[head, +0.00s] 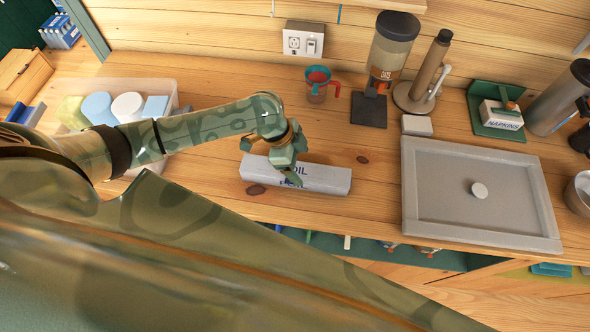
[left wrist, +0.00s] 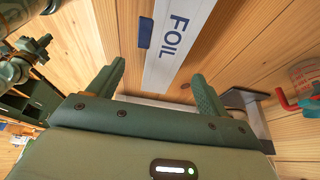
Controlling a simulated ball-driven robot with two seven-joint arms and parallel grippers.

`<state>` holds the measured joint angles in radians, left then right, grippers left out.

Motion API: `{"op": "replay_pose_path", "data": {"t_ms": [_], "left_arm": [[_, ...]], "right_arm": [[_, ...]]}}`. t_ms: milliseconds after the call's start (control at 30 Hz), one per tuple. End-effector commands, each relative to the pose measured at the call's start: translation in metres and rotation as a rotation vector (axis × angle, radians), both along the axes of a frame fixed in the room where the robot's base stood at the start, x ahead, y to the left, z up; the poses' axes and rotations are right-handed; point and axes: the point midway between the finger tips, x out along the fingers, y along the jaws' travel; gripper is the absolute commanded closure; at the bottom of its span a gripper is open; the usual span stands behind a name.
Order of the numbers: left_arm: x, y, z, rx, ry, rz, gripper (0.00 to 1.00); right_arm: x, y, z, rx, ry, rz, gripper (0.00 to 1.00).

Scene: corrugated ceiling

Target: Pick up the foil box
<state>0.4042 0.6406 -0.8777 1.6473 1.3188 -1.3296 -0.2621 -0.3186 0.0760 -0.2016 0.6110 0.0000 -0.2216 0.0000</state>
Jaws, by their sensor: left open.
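The foil box (head: 325,178) is a long white-grey box with dark "FOIL" lettering, lying on the wooden counter near its front edge. In the left wrist view the foil box (left wrist: 182,40) runs away from the camera, beyond and roughly between the fingertips. My left gripper (head: 272,163) is over the left part of the box and hides some of its lettering. In the left wrist view my left gripper (left wrist: 157,82) has its two fingers spread apart with nothing held. Whether a finger touches the box cannot be told.
A clear bin (head: 170,90) with several containers stands left, under my left arm. A red and teal measuring cup (head: 317,88) and a dispenser (head: 390,50) stand behind the box. A grey tray (head: 480,243) lies to the right. Counter between box and tray is clear.

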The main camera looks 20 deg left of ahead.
Motion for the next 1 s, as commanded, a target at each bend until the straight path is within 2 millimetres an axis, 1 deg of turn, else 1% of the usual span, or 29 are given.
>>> {"op": "replay_pose_path", "data": {"t_ms": [33, 133, 167, 300, 367, 467, 600, 700, 900, 967, 1000], "left_arm": [[0.001, -0.005, -0.012, -0.002, 0.003, 0.002, 0.22], [0.004, -0.011, -0.027, -0.001, 0.001, 0.003, 0.22], [0.004, -0.012, -0.029, -0.001, 0.0, 0.002, 0.22], [0.005, -0.015, -0.038, 0.0, -0.001, 0.0, 0.22], [0.006, -0.018, -0.045, -0.001, 0.0, 0.002, 0.22], [0.008, -0.025, -0.062, 0.0, 0.0, 0.001, 0.22], [0.01, -0.032, -0.081, 0.0, 0.0, 0.002, 0.22], [0.011, -0.034, -0.085, 0.001, -0.003, 0.0, 0.22], [0.011, -0.034, -0.085, 0.001, -0.003, 0.0, 0.22], [0.011, -0.034, -0.085, 0.001, -0.003, 0.0, 0.39], [0.011, -0.034, -0.085, 0.001, -0.003, 0.0, 0.5]], "right_arm": [[-0.005, 0.0, -0.004, 0.0, 0.007, 0.001, 1.0], [-0.003, 0.0, -0.007, 0.0, 0.006, 0.001, 1.0], [0.001, 0.0, -0.008, 0.0, 0.0, 0.001, 1.0], [0.029, 0.001, -0.008, 0.002, -0.044, -0.001, 1.0], [0.034, 0.001, -0.009, 0.003, -0.052, -0.001, 1.0], [0.032, 0.0, -0.015, 0.002, -0.047, -0.002, 1.0], [0.019, -0.001, -0.021, 0.0, -0.028, -0.002, 1.0], [0.014, -0.003, -0.022, -0.003, -0.02, -0.001, 1.0], [0.014, -0.005, -0.021, -0.006, -0.021, -0.001, 1.0], [0.014, -0.005, -0.021, -0.006, -0.021, -0.001, 1.0], [0.014, -0.005, -0.021, -0.006, -0.021, -0.001, 1.0]]}}
